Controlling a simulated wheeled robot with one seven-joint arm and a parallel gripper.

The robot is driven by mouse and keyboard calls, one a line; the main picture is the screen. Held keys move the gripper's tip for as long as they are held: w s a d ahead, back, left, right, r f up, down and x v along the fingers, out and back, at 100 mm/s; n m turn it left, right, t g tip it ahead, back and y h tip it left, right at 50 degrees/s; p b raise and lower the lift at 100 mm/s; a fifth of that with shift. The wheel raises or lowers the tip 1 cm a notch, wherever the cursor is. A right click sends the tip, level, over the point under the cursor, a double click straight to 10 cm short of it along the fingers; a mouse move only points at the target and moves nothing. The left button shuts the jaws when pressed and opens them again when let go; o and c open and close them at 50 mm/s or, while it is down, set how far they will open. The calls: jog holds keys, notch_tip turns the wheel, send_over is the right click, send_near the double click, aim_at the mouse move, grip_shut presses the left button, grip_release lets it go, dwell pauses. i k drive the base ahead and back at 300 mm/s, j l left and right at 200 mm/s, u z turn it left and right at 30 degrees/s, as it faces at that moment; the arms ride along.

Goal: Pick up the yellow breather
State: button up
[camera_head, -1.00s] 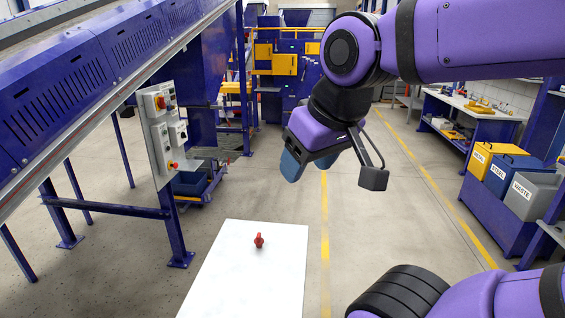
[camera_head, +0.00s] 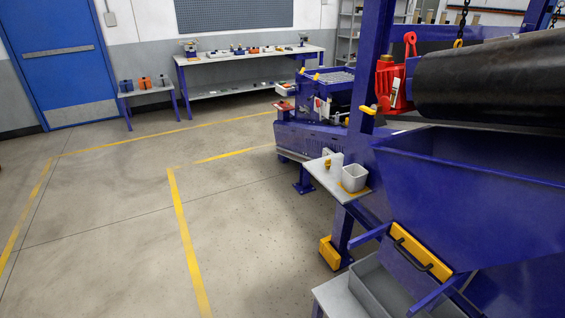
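My gripper is not in view, and no part of my arm shows. I cannot tell for sure which thing is the yellow breather. A small yellow piece (camera_head: 327,163) stands on a narrow grey shelf (camera_head: 326,181) fixed to the blue machine, left of a white cup. Another small yellow part (camera_head: 368,110) sticks out from the blue upright above it. Both are small and their shapes are hard to make out.
The white cup (camera_head: 354,179) stands on the shelf. A big blue hopper (camera_head: 470,190) and dark roller (camera_head: 490,80) fill the right. A yellow block (camera_head: 330,253) sits at the upright's foot. A workbench (camera_head: 250,57) stands behind. The floor at left is clear.

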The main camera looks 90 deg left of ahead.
aim_at(327, 164)
jog(key=u, duration=1.95)
jog(key=l+u, duration=0.1)
jog(key=u, duration=0.25)
jog(key=i+l+u, duration=0.15)
jog(key=u, duration=0.2)
